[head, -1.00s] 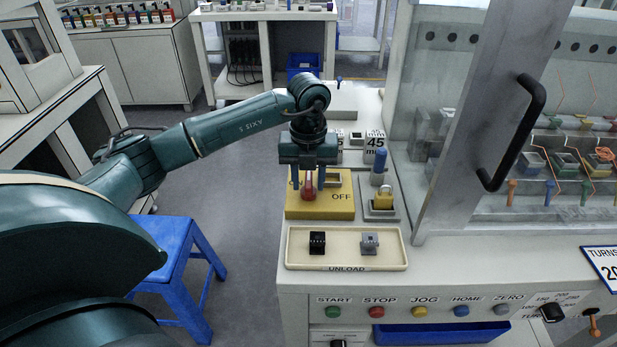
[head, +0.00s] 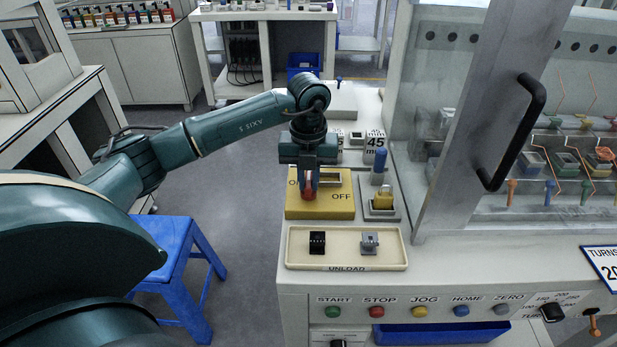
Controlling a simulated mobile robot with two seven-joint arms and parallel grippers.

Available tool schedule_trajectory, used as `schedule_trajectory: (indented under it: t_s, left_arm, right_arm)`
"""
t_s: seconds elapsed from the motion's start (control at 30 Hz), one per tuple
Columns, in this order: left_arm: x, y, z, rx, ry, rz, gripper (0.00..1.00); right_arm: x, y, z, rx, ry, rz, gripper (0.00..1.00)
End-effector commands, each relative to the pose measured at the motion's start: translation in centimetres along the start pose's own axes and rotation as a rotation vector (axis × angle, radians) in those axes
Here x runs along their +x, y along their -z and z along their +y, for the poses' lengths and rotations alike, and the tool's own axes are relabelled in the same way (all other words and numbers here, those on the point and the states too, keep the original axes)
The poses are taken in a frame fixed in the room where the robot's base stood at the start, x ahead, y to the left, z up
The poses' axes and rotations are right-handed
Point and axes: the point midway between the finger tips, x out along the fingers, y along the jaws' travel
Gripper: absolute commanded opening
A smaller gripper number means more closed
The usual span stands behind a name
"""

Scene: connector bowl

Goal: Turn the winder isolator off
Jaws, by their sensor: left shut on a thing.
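The winder isolator is a yellow box (head: 333,209) on the bench top, with "ON" at its left and "OFF" at its right. Its red knob (head: 309,189) sits toward the "ON" side. My left gripper (head: 308,185) points down from above and is shut on the red knob. The gripper body hides part of the box's back and the knob's top, so I cannot tell the knob's exact angle. My right gripper is not in view.
A yellow padlock (head: 383,199) and a blue-topped post (head: 380,172) stand close right of the isolator. The cream UNLOAD tray (head: 345,262) with a black and a grey connector lies in front. A door with a black handle (head: 513,132) rises at right.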

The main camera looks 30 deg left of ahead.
Motion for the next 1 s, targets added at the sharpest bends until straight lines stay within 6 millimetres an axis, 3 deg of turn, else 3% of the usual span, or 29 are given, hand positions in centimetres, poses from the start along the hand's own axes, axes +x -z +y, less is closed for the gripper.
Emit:
schedule_trajectory:
  t_s: [0.37,1.0]
  left_arm:
    - [-0.01,-0.07,0.03,0.202,0.001,-0.001,0.0]
    - [-0.06,-0.12,0.0,0.805,0.001,-0.004,0.0]
  right_arm:
    - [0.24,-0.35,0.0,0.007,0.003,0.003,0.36]
    - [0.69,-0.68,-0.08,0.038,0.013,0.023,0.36]
